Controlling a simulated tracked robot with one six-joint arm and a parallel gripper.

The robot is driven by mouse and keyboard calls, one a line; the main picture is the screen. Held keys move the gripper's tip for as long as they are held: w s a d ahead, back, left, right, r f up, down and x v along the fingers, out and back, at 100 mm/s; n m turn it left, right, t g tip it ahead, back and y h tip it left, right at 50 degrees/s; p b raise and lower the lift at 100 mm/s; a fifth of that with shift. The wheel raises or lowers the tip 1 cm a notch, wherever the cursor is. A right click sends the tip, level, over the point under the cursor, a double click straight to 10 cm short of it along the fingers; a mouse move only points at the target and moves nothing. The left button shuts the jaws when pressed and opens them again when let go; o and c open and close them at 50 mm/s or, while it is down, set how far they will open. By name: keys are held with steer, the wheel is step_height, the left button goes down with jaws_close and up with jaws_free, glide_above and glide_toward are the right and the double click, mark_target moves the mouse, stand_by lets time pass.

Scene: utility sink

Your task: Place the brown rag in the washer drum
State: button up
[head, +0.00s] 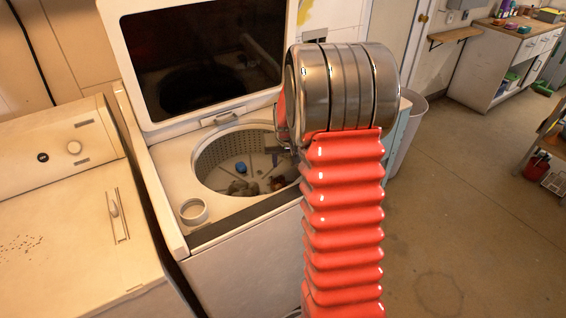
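The top-load washer has its lid (205,60) raised, and its drum (215,155) is open with a perforated metal wall. Inside the drum I see a small blue part (241,168) near the middle. A greyish-brown cloth-like heap (243,187) lies at the drum's bottom, and a small brownish patch (278,183) shows at its right. I cannot tell whether either is the brown rag. My arm covers the drum's right side. My gripper (277,151) shows only as a small dark part over the drum's right edge, mostly hidden by my arm; its fingers and any held thing are unclear.
A second white machine (60,215) stands close at the left. A small round cup or opening (193,211) is on the washer's front left top. A pale bin (410,125) stands right of the washer. The concrete floor (460,220) at right is clear.

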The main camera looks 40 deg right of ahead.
steer(key=s+a+r+n, duration=0.1)
steer(key=s+a+r, duration=0.3)
steer(key=a+r, duration=0.35)
steer(key=s+a+r+n, duration=0.2)
steer(key=s+a+r, duration=0.2)
steer(key=a+r, duration=0.4)
steer(key=s+a+r+n+y, duration=0.1)
steer(key=s+a, duration=0.6)
steer(key=s, duration=0.2)
steer(key=s+a+r+n+t+y, duration=0.1)
steer(key=s+a+r, duration=0.1)
steer(key=s+a, duration=0.5)
steer(key=s, duration=0.2)
steer(key=shift+s+n+t, duration=0.3)
steer(key=shift+s+n, duration=0.05)
steer(key=shift+n, duration=0.05)
steer(key=shift+r, duration=0.1)
steer(key=shift+c, duration=0.6)
